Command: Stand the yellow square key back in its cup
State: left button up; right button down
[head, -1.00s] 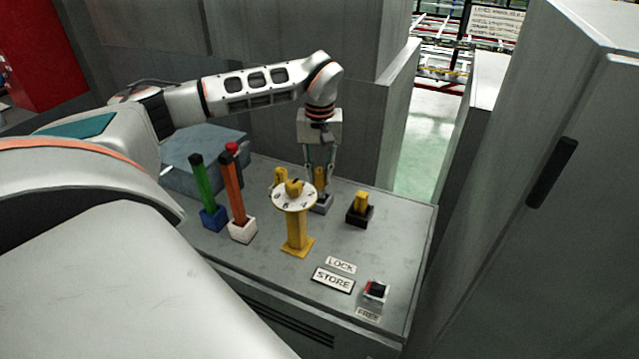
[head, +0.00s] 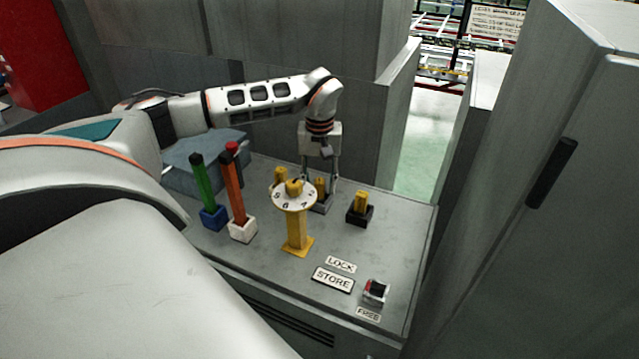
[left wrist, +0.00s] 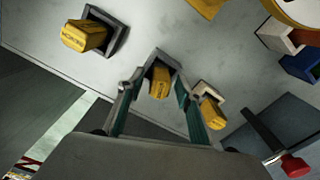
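Three short yellow keys stand in cups on the grey cabinet top. One yellow key (head: 320,187) is upright in a grey cup (head: 322,204), partly hidden by the fingers in the head view. My left gripper (head: 320,180) points down over it with a finger on each side. In the left wrist view the gripper (left wrist: 156,92) is open, with gaps between the fingers and the key (left wrist: 160,82). Another yellow key (head: 361,201) stands in a black cup (head: 358,217). A third yellow key (left wrist: 210,114) is in a white cup (left wrist: 204,90). My right gripper is out of view.
A yellow post with a white numbered dial (head: 294,198) stands in front of the grey cup. Green (head: 203,185) and red-orange (head: 234,180) sticks stand in cups to the left. A small red-and-black switch (head: 375,291) sits near the front edge.

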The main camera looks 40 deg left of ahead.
pick_arm(q)
notch_tip(320, 180, up, 11)
jog(key=shift+f, duration=0.15)
jog(key=shift+r, duration=0.8)
